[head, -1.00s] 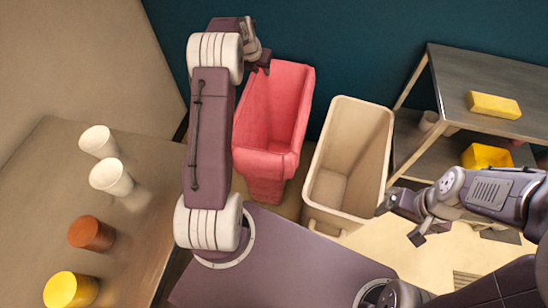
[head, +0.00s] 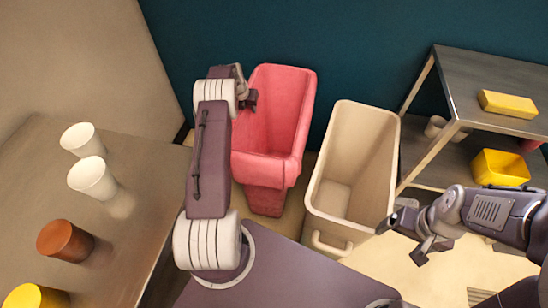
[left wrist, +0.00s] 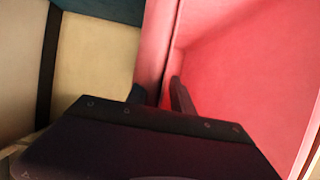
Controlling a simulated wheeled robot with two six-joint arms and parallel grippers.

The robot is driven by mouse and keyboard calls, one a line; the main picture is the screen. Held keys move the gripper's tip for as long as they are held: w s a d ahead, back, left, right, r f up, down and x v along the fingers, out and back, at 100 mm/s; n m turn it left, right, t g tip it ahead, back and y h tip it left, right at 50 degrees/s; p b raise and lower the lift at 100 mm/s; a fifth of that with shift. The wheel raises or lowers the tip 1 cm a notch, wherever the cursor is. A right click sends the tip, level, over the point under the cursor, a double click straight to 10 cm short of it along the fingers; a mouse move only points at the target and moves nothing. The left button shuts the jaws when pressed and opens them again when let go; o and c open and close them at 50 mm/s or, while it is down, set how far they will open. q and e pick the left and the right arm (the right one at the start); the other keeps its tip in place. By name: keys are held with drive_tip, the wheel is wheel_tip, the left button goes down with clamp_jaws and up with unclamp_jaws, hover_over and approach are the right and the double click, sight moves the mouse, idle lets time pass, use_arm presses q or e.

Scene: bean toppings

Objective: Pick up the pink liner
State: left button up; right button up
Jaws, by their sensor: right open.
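The pink liner (head: 273,130) is a tall open-topped shell at the top middle of the head view, upright, with a narrower pink part (head: 266,200) below its front lip. My left gripper (head: 251,98) is at its left rim, partly hidden by my arm. In the left wrist view the liner's wall (left wrist: 157,45) runs between my two fingers (left wrist: 158,96), one outside and one inside. Whether they press on the wall cannot be told. My right gripper (head: 400,243) is open and empty, in front of the beige bin.
The beige bin (head: 346,221) stands close right of the liner. A metal shelf (head: 480,75) at right holds a yellow block (head: 507,104) and a yellow bin (head: 499,168). The left table (head: 115,265) holds two white cups (head: 92,179), a brown cup (head: 65,241) and a yellow one (head: 22,297).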

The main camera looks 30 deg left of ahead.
use_arm(q)
drive_tip(key=shift+x, duration=0.9)
drive_tip(key=shift+r, duration=0.1)
clamp_jaws()
idle(0.9)
